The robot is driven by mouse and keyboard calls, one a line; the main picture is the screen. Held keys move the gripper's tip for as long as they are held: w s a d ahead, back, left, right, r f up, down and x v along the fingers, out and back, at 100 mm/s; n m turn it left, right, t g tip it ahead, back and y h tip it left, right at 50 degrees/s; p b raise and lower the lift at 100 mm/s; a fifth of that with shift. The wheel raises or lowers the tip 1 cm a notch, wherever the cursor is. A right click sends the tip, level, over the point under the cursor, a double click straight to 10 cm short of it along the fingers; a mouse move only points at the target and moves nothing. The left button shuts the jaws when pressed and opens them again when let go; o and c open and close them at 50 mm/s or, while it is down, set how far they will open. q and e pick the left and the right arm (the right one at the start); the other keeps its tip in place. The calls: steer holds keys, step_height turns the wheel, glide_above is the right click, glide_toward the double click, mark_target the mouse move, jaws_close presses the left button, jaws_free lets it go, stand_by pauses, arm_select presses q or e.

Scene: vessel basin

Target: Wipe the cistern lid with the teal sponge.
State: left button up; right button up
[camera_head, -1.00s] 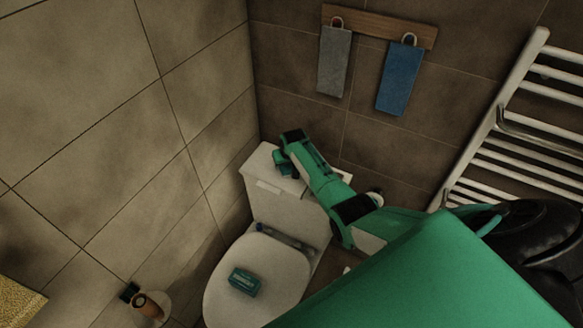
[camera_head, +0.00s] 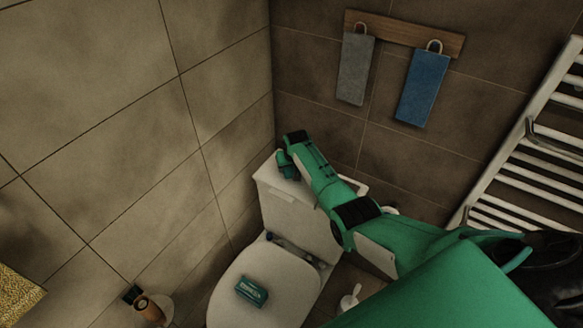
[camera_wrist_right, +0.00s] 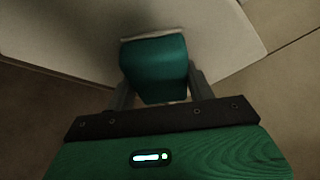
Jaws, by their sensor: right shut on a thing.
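The white cistern lid (camera_head: 268,174) tops the toilet tank against the back wall; it also fills the upper part of the right wrist view (camera_wrist_right: 225,25). My right gripper (camera_head: 287,166) is over the lid's left end, its arm reaching across the lid from the right. In the right wrist view its two fingers are shut on the teal sponge (camera_wrist_right: 155,68). A pale strip shows along the sponge's far edge, at the lid. The sponge looks down at the lid surface, but its underside is hidden. My left gripper is not in view.
A teal printed pack (camera_head: 251,291) lies on the closed toilet seat lid (camera_head: 285,270). A grey towel (camera_head: 355,68) and a blue towel (camera_head: 422,88) hang on a wooden rail (camera_head: 405,33). A towel radiator (camera_head: 540,140) is at right. A brown roll (camera_head: 149,310) stands at lower left.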

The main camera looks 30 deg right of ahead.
steer(key=shift+r+p, duration=2.9)
steer(key=shift+r, duration=0.15)
step_height(320, 180, up, 3)
steer(key=p, duration=0.3)
steer(key=shift+s+f, duration=0.1)
